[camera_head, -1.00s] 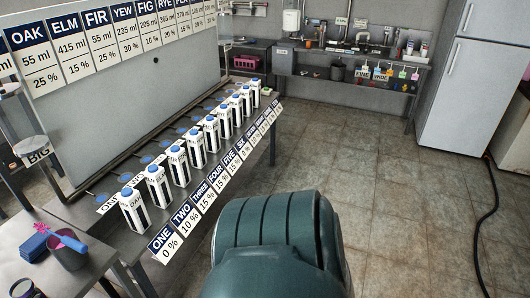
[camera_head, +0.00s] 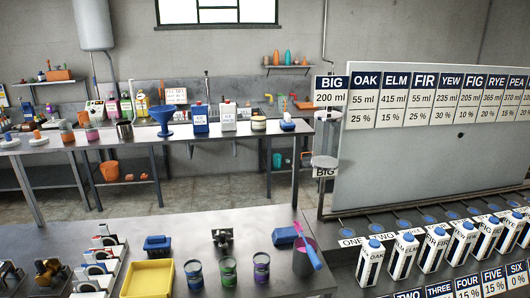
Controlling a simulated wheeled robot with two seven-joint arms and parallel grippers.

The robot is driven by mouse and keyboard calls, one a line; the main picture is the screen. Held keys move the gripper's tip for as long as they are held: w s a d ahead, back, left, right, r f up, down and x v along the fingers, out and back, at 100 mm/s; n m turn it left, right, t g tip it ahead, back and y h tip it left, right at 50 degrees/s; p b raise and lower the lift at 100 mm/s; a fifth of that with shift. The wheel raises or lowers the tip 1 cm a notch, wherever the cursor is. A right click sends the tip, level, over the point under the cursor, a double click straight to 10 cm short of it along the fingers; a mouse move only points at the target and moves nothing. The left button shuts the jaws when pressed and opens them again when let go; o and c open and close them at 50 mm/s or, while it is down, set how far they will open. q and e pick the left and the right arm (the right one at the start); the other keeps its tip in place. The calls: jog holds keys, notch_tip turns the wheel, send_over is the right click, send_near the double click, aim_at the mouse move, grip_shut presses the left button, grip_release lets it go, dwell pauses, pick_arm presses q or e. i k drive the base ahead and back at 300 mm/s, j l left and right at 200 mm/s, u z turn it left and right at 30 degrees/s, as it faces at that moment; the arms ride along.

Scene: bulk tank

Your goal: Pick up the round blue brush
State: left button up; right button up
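I cannot surely pick out a round blue brush. On the near steel table, a dark cup (camera_head: 303,264) holds a slim upright tool (camera_head: 309,250) with blue and pink parts, leaning over the rim; its lower end is hidden. A blue block-like item (camera_head: 285,236) lies just left of the cup. Another low blue item (camera_head: 157,243) with a dark top lies farther left; whether it is a brush is too small to tell. Neither gripper is in view.
The near table (camera_head: 120,220) also bears a yellow tray (camera_head: 148,280), several tins (camera_head: 228,271) and a dark device (camera_head: 222,238). At right stand labelled cartons (camera_head: 403,256) before a grey panel (camera_head: 430,170). A farther bench (camera_head: 180,140) holds a blue funnel (camera_head: 163,118) and bottles.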

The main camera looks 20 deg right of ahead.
aim_at(316, 261)
jog(key=z, duration=0.7)
jog(key=i+j+z, duration=0.15)
jog(key=j+z, duration=0.15)
jog(key=i+j+z, duration=0.1)
jog(key=j+z, duration=0.25)
jog(key=j, duration=0.15)
jog(key=j+z, duration=0.3)
jog(key=j, duration=0.15)
jog(key=j+z, duration=0.2)
jog(key=j, duration=1.6)
